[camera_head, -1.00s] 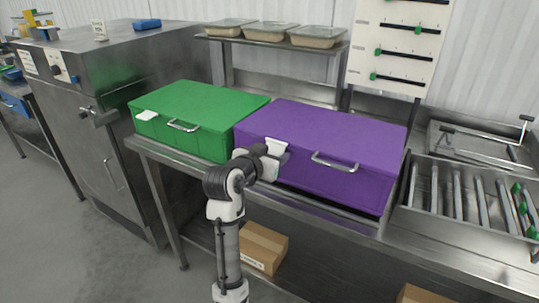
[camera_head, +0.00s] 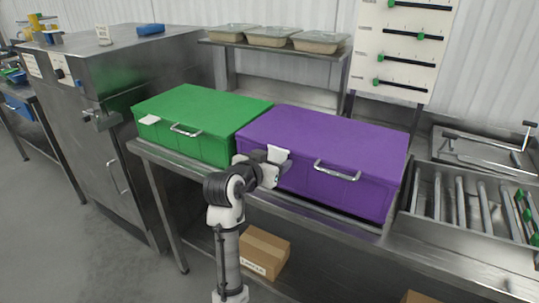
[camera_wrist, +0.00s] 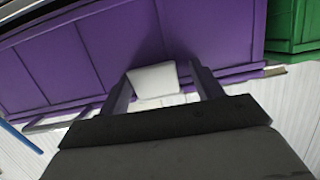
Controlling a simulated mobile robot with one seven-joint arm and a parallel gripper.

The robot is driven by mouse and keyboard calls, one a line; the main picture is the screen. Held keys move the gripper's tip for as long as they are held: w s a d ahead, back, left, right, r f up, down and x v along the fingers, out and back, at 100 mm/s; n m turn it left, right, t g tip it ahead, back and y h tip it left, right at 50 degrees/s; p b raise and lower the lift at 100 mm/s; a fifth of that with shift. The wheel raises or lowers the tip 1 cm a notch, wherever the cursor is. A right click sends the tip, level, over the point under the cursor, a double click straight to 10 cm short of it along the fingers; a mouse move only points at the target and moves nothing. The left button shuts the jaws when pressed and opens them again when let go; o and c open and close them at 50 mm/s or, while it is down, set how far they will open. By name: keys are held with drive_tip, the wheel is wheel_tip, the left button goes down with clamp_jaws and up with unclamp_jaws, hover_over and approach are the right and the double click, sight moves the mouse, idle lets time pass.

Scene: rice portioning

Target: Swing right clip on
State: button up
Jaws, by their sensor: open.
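A purple lidded box (camera_head: 330,135) with a metal front handle (camera_head: 337,171) sits on the steel table. A small white tab (camera_head: 278,154) shows at its front face, left of the handle; I take it for the clip. In the wrist view the white tab (camera_wrist: 153,80) lies against the purple face (camera_wrist: 60,60). My gripper (camera_head: 272,166) is at the front of the purple box. In the wrist view my gripper (camera_wrist: 163,88) is open, with one finger on each side of the tab. I cannot tell whether a finger touches it.
A green box (camera_head: 200,115) with a white tab (camera_head: 149,119) stands at left, close beside the purple one. A roller tray (camera_head: 465,200) is at right. Food trays (camera_head: 272,37) sit on the shelf behind. A cardboard box (camera_head: 263,252) is below the table.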

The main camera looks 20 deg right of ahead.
drive_tip(key=s, duration=0.1)
drive_tip(key=s+a+p, duration=0.1)
drive_tip(key=s+a, duration=0.1)
drive_tip(key=shift+f+g, duration=0.25)
drive_tip(key=shift+g, duration=0.05)
drive_tip(key=shift+a+r, duration=0.15)
drive_tip(key=shift+a, duration=0.15)
